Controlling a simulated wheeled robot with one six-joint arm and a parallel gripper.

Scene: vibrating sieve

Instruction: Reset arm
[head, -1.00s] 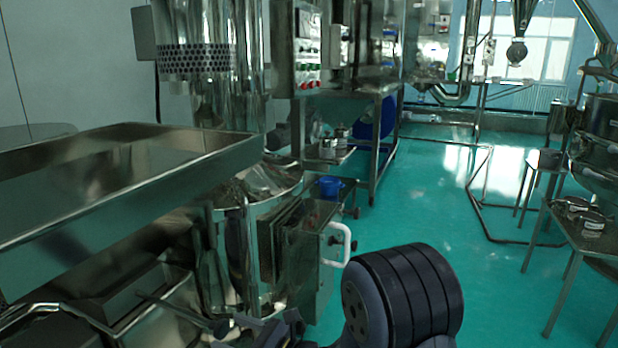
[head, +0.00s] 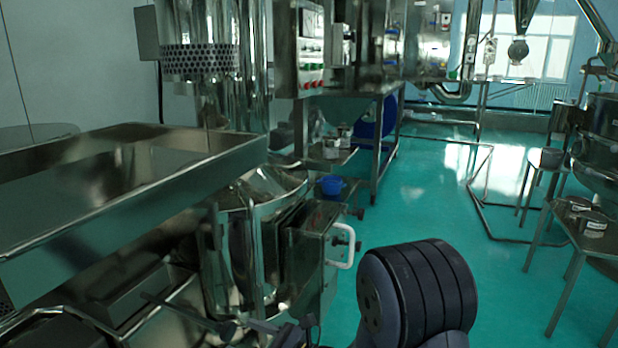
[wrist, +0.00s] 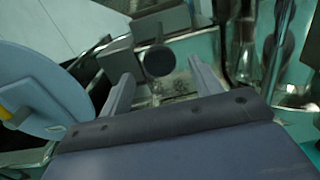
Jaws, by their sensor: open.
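My gripper (wrist: 163,85) is open in the wrist view, its two grey fingers spread apart with nothing held between them. Beyond the fingertips are a dark round knob-like part (wrist: 158,60) and grey box-shaped parts. In the head view my dark ribbed arm joint stands at the lower right, and the gripper end is low in the picture, partly cut off and hard to make out, in front of the steel sieve machine (head: 240,245).
A large steel tray (head: 200,180) juts in from the left. A white handle (head: 345,245) sticks out from the machine's side. A blue container (head: 331,185) sits behind it. A pale disc (wrist: 45,90) is close by at the wrist view's left.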

